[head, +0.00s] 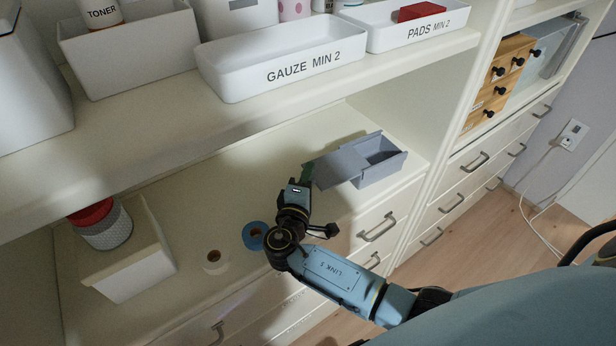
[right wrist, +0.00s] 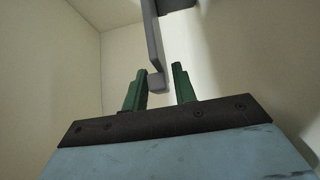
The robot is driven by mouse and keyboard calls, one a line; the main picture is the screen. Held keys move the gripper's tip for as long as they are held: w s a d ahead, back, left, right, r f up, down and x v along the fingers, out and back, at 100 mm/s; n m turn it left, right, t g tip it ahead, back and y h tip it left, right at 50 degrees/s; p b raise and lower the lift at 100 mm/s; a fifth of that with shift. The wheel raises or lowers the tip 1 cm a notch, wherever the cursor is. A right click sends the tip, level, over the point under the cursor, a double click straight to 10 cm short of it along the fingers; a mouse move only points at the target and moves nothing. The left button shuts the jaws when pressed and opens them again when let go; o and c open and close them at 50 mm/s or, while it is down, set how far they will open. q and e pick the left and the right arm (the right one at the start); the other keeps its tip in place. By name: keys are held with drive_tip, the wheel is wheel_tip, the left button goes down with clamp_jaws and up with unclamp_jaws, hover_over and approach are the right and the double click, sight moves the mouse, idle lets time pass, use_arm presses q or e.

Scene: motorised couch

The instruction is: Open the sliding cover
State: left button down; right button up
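A grey-blue box (head: 385,168) stands on the lower shelf, right of centre in the head view. Its sliding cover (head: 338,168) sticks out to the left, and the box's right part is uncovered. My right gripper (head: 306,172) is at the cover's left end. In the right wrist view, the green fingers (right wrist: 160,85) are apart, with the cover's grey edge (right wrist: 155,45) reaching down between them, nearer the left finger. A gap shows beside the right finger. Whether the left finger touches the cover is unclear. My left gripper is not in view.
A blue tape roll (head: 255,235), a white roll (head: 215,262) and a white box (head: 128,262) with a red-lidded jar (head: 103,225) are left of my right arm. The upper shelf (head: 235,115) with a gauze tray (head: 285,62) overhangs behind. Drawers (head: 378,228) lie below.

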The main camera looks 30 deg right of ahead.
drive_tip(key=c, duration=0.5)
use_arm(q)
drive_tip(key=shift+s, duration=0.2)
use_arm(e)
clamp_jaws()
drive_tip(key=shift+s+a+f+b, duration=0.1)
drive_tip(key=shift+a+b, duration=0.5)
drive_tip(key=shift+a, duration=0.5)
drive_tip(key=o, duration=0.8)
unclamp_jaws()
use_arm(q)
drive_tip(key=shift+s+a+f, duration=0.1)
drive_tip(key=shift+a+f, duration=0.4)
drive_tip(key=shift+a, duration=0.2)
